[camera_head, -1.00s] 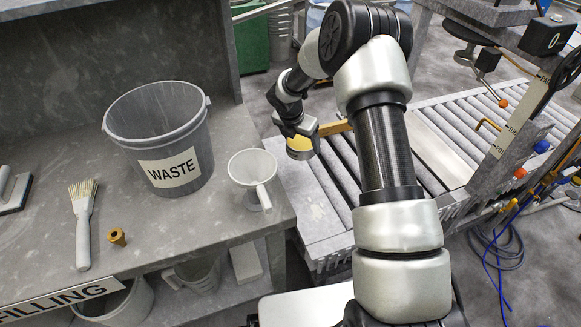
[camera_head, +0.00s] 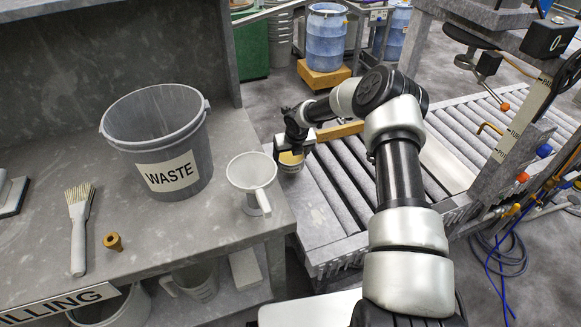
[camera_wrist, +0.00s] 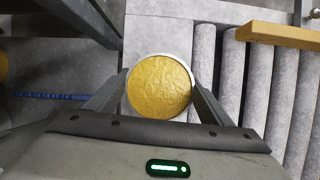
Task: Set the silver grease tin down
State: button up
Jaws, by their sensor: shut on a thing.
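The silver grease tin (camera_head: 291,162) is a short round tin with a silver rim and yellow grease at its open top. In the wrist view the tin (camera_wrist: 158,86) sits between the two fingers of my gripper (camera_wrist: 160,100), which is shut on its sides. In the head view my gripper (camera_head: 291,150) holds the tin at the left end of the roller conveyor (camera_head: 362,178), beside the bench. The tin's underside is hidden, so I cannot tell whether it touches the surface below.
A wooden bar (camera_head: 340,131) lies across the conveyor just right of the tin. A blue drum (camera_head: 327,38) stands behind.

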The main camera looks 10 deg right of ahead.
jog(key=shift+f+b, duration=0.4)
jog(key=shift+f, duration=1.5)
jog(key=shift+f, duration=0.2)
jog(key=o, duration=1.5)
jog(key=shift+c, duration=0.2)
jog(key=shift+r, duration=0.15)
